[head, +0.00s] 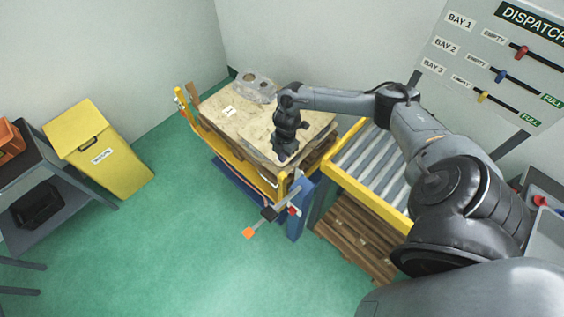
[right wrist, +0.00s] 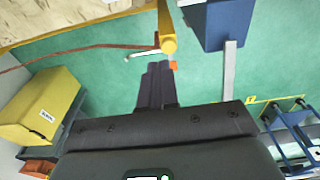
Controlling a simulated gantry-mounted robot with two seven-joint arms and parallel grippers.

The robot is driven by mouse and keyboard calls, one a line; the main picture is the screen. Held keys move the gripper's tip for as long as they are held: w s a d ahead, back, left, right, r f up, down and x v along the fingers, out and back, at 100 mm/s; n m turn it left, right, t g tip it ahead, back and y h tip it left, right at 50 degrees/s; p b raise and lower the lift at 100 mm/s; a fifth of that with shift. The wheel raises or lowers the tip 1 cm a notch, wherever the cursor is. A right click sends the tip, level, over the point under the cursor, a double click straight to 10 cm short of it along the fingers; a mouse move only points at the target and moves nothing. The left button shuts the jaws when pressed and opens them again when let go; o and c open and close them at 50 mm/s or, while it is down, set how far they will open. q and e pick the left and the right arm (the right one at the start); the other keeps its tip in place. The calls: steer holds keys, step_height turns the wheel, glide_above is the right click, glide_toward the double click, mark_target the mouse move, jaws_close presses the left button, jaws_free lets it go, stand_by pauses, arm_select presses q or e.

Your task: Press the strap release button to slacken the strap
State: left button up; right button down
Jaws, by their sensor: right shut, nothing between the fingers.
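A small red button-like part (head: 293,211) sits on the fitting at the blue post (head: 300,208), at the front corner of the pallet load in the head view. Beside it a grey lever ends in an orange tab (head: 248,232). I cannot tell for sure which part is the strap release button. My right gripper (head: 283,156) points down over the near edge of the wooden load, above and left of the fitting, apart from it. Its dark fingers (right wrist: 157,72) are shut and empty in the right wrist view. My left gripper is not in view.
The wooden-topped load (head: 230,125) carries a grey casting (head: 256,87) and has a yellow bar (head: 230,155) along its front. A roller conveyor (head: 372,160) stands to the right. A yellow bin (head: 105,155) stands at left. The green floor in front is clear.

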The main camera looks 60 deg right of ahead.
steer(key=shift+d+r, duration=0.15)
steer(key=shift+r, duration=1.3)
steer(key=shift+d+r, duration=0.1)
steer(key=shift+r, duration=1.3)
